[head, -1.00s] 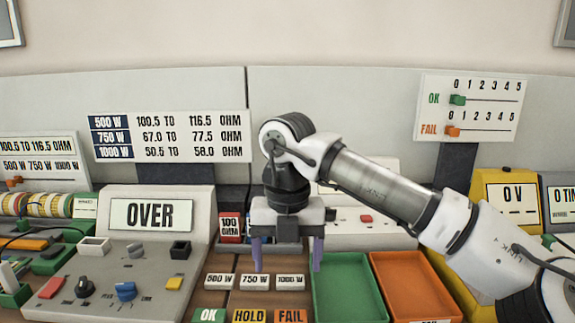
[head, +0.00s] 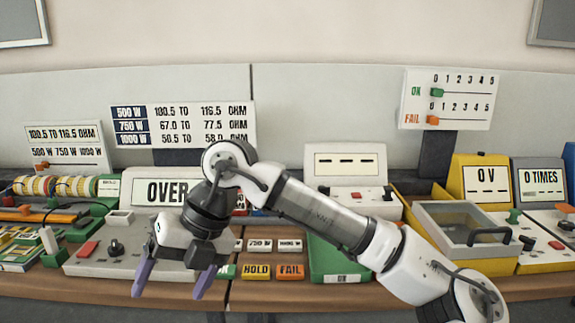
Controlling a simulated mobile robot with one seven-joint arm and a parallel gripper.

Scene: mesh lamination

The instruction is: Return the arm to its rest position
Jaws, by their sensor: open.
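My arm (head: 325,216) reaches in from the lower right of the head view and bends down at the wrist. My gripper (head: 174,282) hangs tilted at the lower left, with its two purple fingers apart and nothing between them. It is in front of the grey console with the OVER display (head: 165,192). The fingertips overlap the bench's front edge in the picture. I cannot tell how far they are from the surface.
HOLD (head: 256,272) and FAIL (head: 290,272) labels lie right of my gripper. A green tray (head: 330,262) is partly behind my arm. A clear-lidded box (head: 466,235) and a yellow 0 V meter (head: 484,180) stand at right. Coils and boards crowd the left.

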